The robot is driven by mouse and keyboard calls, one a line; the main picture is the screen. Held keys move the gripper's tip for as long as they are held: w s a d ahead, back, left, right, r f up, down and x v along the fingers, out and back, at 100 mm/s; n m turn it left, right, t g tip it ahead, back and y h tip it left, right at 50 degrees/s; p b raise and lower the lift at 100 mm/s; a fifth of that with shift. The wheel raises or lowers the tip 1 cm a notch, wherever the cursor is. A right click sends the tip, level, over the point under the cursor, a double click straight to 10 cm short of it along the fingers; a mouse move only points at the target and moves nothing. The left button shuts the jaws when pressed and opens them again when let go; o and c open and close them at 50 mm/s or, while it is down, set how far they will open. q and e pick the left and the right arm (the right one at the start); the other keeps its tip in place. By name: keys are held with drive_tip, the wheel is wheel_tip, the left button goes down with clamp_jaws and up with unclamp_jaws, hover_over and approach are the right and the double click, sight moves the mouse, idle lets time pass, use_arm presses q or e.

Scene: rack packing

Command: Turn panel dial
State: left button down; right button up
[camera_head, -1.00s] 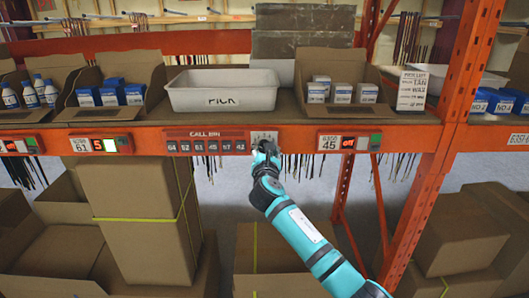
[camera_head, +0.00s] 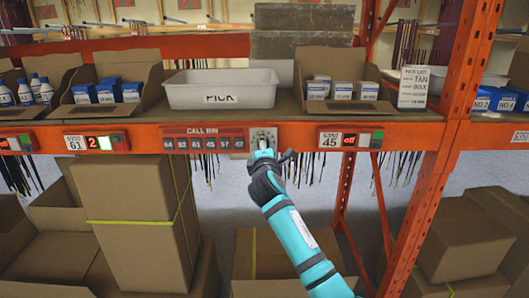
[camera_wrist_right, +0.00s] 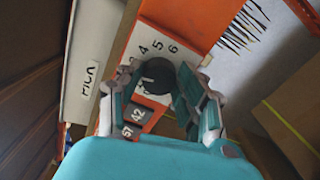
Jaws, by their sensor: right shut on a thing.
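The dial plate (camera_head: 263,138) is a pale square on the orange beam, right of the CALL BIN panel. In the right wrist view, the dial (camera_wrist_right: 158,77) is a dark round knob, with 4, 5 and 6 visible on its plate. My right gripper (camera_head: 266,155) is at the plate and covers part of it. The right wrist view shows this gripper (camera_wrist_right: 157,80) shut on the dial, with one finger on each side. The fingers hide the dial's pointer and the other numbers. My left gripper is not in view.
The CALL BIN panel (camera_head: 205,140) has a row of numbered tiles. A white PICK tote (camera_head: 221,90) stands on the shelf above. Displays flank it: the left display (camera_head: 97,142) reads 2, the right one (camera_head: 349,139) is beside label 45. An orange upright (camera_head: 452,130) stands right of my arm.

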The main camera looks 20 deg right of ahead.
drive_tip(key=shift+f+m+b, duration=0.15)
drive_tip(key=shift+m+b, duration=0.8)
drive_tip(key=shift+m, duration=1.05)
drive_tip(key=shift+f+m+b, duration=0.15)
drive_tip(key=shift+m+b, duration=0.8)
drive_tip(key=shift+m, duration=1.05)
drive_tip(key=o, duration=1.1)
drive_tip(key=shift+r, duration=0.1)
drive_tip(key=v, duration=1.2)
